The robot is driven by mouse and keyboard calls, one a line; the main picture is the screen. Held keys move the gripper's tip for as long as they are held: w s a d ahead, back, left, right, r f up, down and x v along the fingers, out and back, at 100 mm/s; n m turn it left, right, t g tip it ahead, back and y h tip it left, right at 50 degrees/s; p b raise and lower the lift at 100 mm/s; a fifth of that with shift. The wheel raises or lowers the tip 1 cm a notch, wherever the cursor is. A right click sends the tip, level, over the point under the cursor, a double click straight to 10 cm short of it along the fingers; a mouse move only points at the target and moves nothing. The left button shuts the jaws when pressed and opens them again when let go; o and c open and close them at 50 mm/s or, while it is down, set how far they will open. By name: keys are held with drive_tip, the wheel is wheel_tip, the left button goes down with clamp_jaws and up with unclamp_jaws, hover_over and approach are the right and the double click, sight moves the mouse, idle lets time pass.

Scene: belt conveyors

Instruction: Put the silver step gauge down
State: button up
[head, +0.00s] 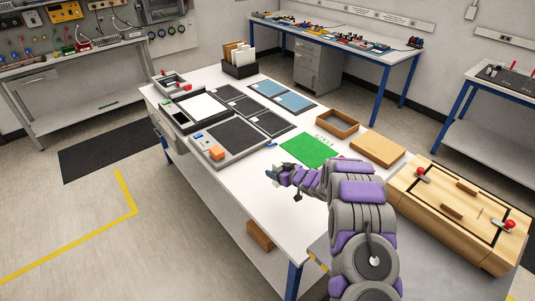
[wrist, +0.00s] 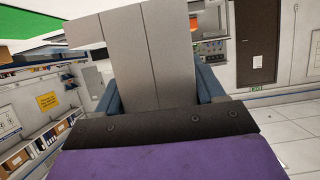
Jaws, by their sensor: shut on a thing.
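The gauge extends out past the fingers. In the head view the gauge is too small and covered to make out clearly. The green mat also shows at the top left of the wrist view (wrist: 30,22).
Left of the mat are dark trays and an orange block (head: 217,153). Behind it stands an open wooden box (head: 337,123); to its right are a brown flat box (head: 377,149) and a wooden case with red handles (head: 460,205). Blue panels (head: 292,102) lie farther back.

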drive_tip(key=f, duration=0.2)
drive_tip(key=d+f+b, duration=0.1)
drive_tip(key=f, duration=0.5)
drive_tip(key=shift+d+f, duration=0.1)
drive_tip(key=shift+d, duration=0.05)
drive_tip(key=shift+f, duration=0.25)
drive_tip(key=shift+a, duration=0.95)
drive_tip(key=o, duration=0.9)
drive_tip(key=shift+o, duration=1.4)
drive_tip(key=shift+d, duration=0.35)
drive_tip(key=shift+o, duration=0.5)
drive_tip(key=shift+d, duration=0.4)
